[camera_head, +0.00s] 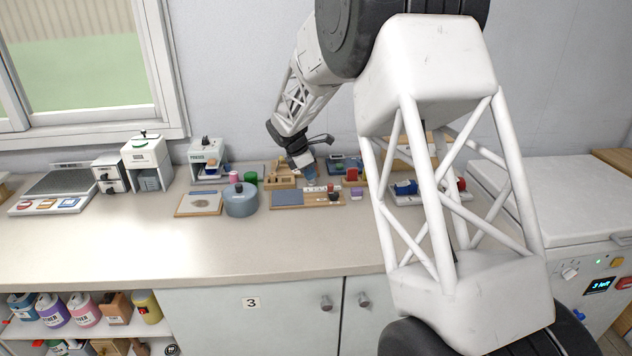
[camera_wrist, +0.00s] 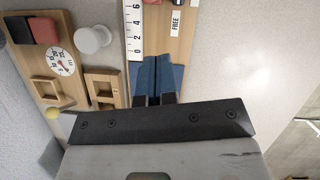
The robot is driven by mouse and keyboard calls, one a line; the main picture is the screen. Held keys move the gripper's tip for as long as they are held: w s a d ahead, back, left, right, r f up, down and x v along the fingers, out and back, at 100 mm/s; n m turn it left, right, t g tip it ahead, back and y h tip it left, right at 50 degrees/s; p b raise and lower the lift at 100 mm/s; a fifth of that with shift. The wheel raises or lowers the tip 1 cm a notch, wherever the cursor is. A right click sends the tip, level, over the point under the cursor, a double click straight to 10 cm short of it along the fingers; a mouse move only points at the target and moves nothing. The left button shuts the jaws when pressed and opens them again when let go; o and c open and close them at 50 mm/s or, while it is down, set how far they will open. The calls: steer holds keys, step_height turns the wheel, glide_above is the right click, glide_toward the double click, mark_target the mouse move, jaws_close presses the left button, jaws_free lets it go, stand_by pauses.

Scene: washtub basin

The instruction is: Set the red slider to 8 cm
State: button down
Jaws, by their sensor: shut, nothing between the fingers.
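The small red slider (camera_head: 333,188) is on a wooden board (camera_head: 300,206) on the counter, towards the right part of its white scale. The white scale (camera_wrist: 135,28) shows 0, 2, 4 and 6 in the wrist view, where the red slider is out of frame. My gripper (camera_head: 310,182) is over this board, left of the red slider. In the wrist view my gripper (camera_wrist: 158,58) has its blue fingers together, empty, beside the scale's 0 end. Whether the fingertips touch the board I cannot tell. The slider's exact reading is too small to tell.
A FREE label (camera_wrist: 177,22) is on the slider board. A grey-blue pot (camera_head: 241,200) stands to the left. The counter's front strip is clear.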

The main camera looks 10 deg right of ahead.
steer(key=shift+v, duration=2.85)
steer(key=c, duration=1.8)
jaws_free()
steer(key=shift+o, duration=1)
steer(key=o, duration=0.5)
steer(key=shift+w+d+f+m, duration=0.15)
steer(key=shift+w+d+m, duration=0.1)
steer(key=shift+m, duration=0.15)
steer(key=shift+o, duration=0.6)
steer(key=shift+w+d+f+m+g, duration=0.15)
steer(key=shift+d+m+g, duration=0.15)
steer(key=shift+m, duration=0.1)
steer(key=m+g+y, duration=0.1)
steer(key=m+g, duration=0.2)
steer(key=m, duration=0.6)
glide_toward(330, 184)
steer(key=shift+w+d+f+m+g, duration=0.1)
steer(key=shift+d+f+m+g, duration=0.2)
steer(key=shift+m, duration=0.3)
steer(key=shift+w+d+f+m+g, duration=0.1)
steer(key=shift+w+f+m+g, duration=0.1)
steer(key=shift+f+m, duration=0.35)
steer(key=shift+s, duration=0.1)
steer(key=shift+x, duration=3.8)
